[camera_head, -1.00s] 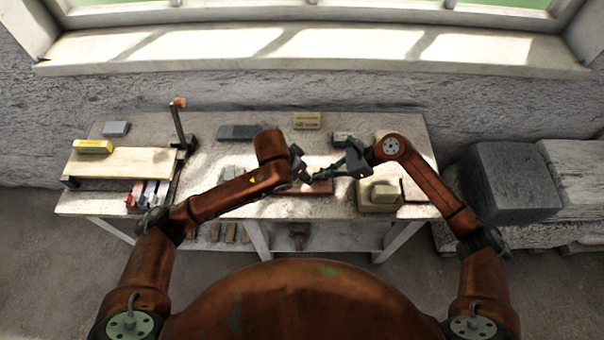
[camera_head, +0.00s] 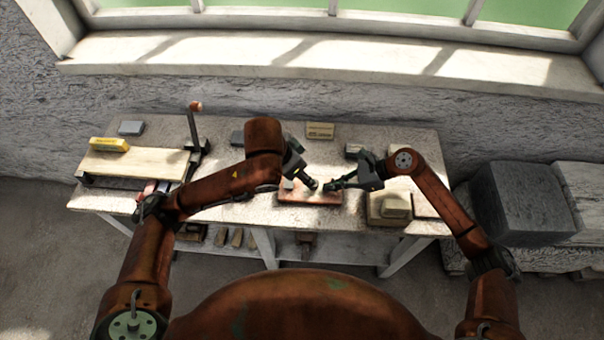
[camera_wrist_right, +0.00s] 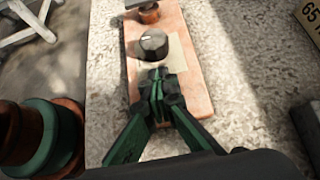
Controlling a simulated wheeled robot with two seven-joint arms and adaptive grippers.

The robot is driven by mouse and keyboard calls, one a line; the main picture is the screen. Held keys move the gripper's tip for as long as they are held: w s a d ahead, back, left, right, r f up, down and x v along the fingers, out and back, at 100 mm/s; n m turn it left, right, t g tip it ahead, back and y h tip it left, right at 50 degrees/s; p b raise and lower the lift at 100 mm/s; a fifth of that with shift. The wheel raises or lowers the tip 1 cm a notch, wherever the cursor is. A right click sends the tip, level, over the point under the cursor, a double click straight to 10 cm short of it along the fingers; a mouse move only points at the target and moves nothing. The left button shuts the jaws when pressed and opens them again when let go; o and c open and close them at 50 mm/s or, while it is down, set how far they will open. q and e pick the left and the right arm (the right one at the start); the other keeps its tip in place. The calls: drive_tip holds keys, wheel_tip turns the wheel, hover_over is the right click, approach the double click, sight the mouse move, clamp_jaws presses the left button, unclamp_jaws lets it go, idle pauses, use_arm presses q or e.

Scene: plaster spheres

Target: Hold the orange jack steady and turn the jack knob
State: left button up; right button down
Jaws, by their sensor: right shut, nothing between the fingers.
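The orange jack's flat orange plate (camera_head: 296,197) lies on the workbench in the head view; it also shows in the right wrist view (camera_wrist_right: 172,82). The round black knob (camera_wrist_right: 153,44) with a white mark stands on a pale patch of the plate. My right gripper (camera_wrist_right: 157,82) is shut and empty over the plate, its fingertips just short of the knob in the picture. In the head view my right gripper (camera_head: 330,187) points left over the plate. My left gripper (camera_head: 313,185) reaches down close to it from the left; its finger opening is too small to read.
A small orange round piece with a grey top (camera_wrist_right: 148,12) stands at the plate's far end. A pale block (camera_head: 396,205) sits right of the plate. A yellow block (camera_head: 108,144) lies on a wooden board (camera_head: 140,163) at left. A tan block (camera_head: 320,130) lies behind.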

drive_tip(key=c, duration=2.7)
unclamp_jaws()
drive_tip(key=shift+s+d+f, duration=0.15)
drive_tip(key=shift+f, duration=0.35)
drive_tip(key=shift+s+d+f, duration=0.1)
drive_tip(key=shift+d+f, duration=0.05)
drive_tip(key=shift+f, duration=0.35)
drive_tip(key=o, duration=0.6)
drive_tip(key=shift+o, duration=0.7)
drive_tip(key=o, duration=0.8)
drive_tip(key=shift+w, duration=0.1)
drive_tip(key=o, duration=1.2)
drive_tip(key=shift+w+a+r, duration=0.15)
drive_tip(key=shift+r, duration=0.25)
drive_tip(key=shift+c, duration=0.2)
drive_tip(key=shift+r, duration=0.1)
drive_tip(key=shift+v, duration=3.45)
